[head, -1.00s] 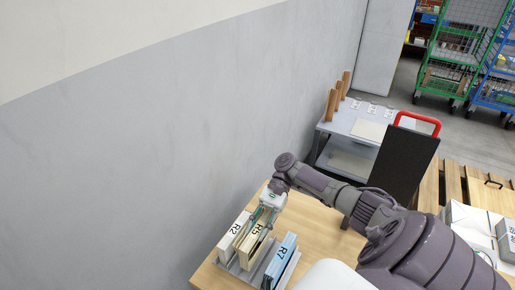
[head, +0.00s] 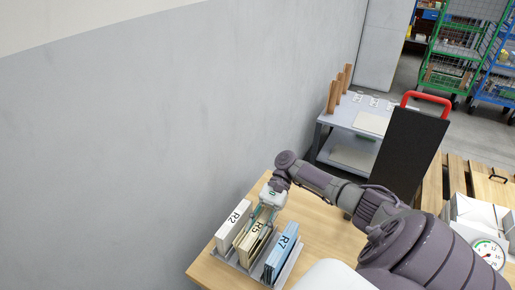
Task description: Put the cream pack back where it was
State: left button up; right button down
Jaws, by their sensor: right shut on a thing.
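The cream pack (head: 249,246), labelled R5, stands upright in the middle of a grey rack (head: 291,268) on the wooden table. It is between the white pack (head: 231,227), labelled R2, and the blue pack (head: 280,257), labelled R7. My right gripper (head: 264,216) comes down from above at the far end of the cream pack and is shut on it. The fingers partly cover the pack's top, and I cannot tell whether its base rests fully in the rack. My left gripper is not in view.
A grey wall runs close along the left of the table (head: 321,222). Behind it stands a grey cart (head: 338,123) with wooden posts. A black board with a red handle (head: 426,104) stands to the right. A dial scale (head: 489,252) is at the lower right.

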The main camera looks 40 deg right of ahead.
jog(key=shift+f, duration=0.45)
jog(key=c, duration=0.8)
grip_release()
jog(key=shift+o, duration=0.2)
jog(key=shift+f, duration=0.1)
